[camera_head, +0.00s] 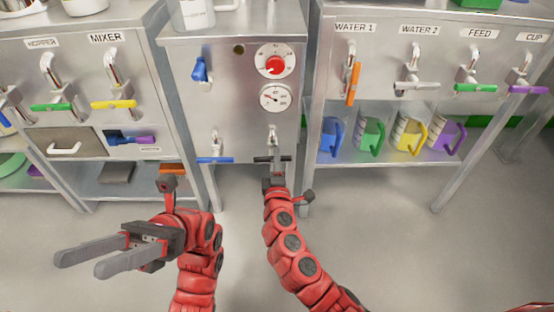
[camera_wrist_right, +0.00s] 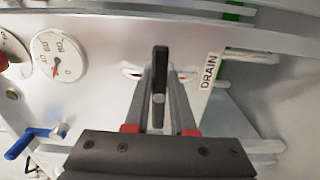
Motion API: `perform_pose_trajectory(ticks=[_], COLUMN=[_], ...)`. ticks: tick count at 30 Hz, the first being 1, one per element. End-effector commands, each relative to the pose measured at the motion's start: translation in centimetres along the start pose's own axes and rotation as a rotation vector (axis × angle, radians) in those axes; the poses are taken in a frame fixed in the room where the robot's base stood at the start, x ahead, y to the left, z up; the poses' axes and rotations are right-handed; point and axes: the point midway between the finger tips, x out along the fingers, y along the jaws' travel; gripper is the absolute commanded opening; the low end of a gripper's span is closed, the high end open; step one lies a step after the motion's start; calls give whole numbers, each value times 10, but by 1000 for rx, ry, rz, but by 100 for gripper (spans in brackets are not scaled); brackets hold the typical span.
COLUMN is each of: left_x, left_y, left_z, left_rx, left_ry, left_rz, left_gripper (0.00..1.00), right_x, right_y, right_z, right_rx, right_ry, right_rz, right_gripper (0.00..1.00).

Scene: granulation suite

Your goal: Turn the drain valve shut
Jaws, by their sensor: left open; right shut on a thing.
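The drain valve's black lever handle (camera_head: 264,159) is on the lower front of the middle steel cabinet, below the pressure gauge. It lies about level in the head view, and its spout (camera_head: 272,136) rises behind it. My right gripper (camera_head: 276,163) is at the handle, shut on it. In the right wrist view the black handle (camera_wrist_right: 160,55) stands between the two grey fingers, beside the DRAIN label (camera_wrist_right: 209,71). The fingers hide part of the handle. My left gripper (camera_head: 92,256) is open and empty, over the floor at lower left, away from the cabinet.
A blue-handled valve (camera_head: 214,160) sits left of the drain valve. A red dial (camera_head: 275,66) and gauge (camera_head: 275,98) are above. The mixer bench (camera_head: 103,63) stands left, the water bench (camera_head: 405,62) right, with coloured jugs on its shelf. The floor in front is clear.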

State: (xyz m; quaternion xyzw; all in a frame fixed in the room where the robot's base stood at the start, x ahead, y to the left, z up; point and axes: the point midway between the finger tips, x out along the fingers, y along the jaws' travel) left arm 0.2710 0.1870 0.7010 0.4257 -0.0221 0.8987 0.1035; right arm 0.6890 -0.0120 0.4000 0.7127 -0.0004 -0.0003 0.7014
Motion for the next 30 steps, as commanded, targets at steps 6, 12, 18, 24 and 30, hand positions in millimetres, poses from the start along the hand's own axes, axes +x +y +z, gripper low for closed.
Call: perform_pose_trajectory(ticks=[6,12,18,24,30], left_x=[0,0,0,-2,-28], left_y=[0,0,0,1,9], left_z=[0,0,0,2,15], left_rx=[0,0,0,2,19], left_ry=[0,-1,-1,-17,-173], left_rz=[0,0,1,9,89], left_gripper=[50,50,50,50,50], right_x=[-1,0,0,-2,-24], right_y=[0,0,0,0,1], right_z=[-3,-2,-1,-1,-2], right_rx=[3,2,0,-1,-2], right_ry=[6,6,3,2,5], right_rz=[-1,-1,0,0,-2], right_gripper=[0,45,52,52,52])
